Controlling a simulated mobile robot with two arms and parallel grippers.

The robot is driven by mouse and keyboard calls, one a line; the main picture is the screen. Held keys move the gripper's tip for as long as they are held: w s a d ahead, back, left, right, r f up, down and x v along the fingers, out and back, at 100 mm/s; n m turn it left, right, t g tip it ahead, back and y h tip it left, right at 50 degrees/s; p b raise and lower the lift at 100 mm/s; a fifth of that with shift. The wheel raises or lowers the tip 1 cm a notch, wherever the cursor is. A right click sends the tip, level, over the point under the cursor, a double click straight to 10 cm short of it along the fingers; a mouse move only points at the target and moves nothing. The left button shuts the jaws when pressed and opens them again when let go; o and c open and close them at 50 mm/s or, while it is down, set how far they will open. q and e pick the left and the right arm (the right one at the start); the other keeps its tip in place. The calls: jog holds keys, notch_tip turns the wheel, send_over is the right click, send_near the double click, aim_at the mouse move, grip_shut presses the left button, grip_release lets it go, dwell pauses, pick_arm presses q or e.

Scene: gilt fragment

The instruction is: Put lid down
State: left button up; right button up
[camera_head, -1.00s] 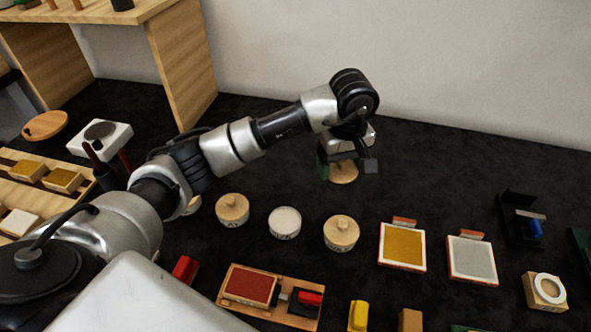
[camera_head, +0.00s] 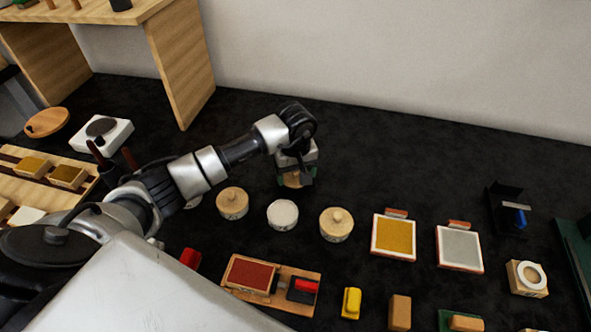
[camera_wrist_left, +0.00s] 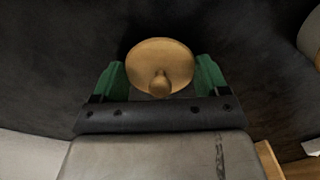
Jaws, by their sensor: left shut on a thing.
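My left gripper (camera_head: 296,178) is shut on a round wooden lid (camera_head: 291,182), which shows small below the jaws in the head view. In the left wrist view the lid (camera_wrist_left: 160,58) lies between the green fingers of the gripper (camera_wrist_left: 160,82), with its knob toward the camera. The lid is in the air behind a round pot with a pale top (camera_head: 283,215) and no knobbed lid on it. My right gripper is not in view.
Two knobbed lidded pots stand on either side of the pale-topped one, left (camera_head: 232,204) and right (camera_head: 336,225). A gold tray (camera_head: 394,236) and a silver tray (camera_head: 460,249) stand further right. The dark surface behind the pots is clear.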

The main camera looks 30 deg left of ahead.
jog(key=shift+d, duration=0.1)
pick_arm(q)
jog(key=shift+f, duration=0.15)
jog(key=o, duration=0.9)
jog(key=shift+r, duration=0.2)
notch_tip(320, 180, up, 12)
jog(key=b, duration=0.2)
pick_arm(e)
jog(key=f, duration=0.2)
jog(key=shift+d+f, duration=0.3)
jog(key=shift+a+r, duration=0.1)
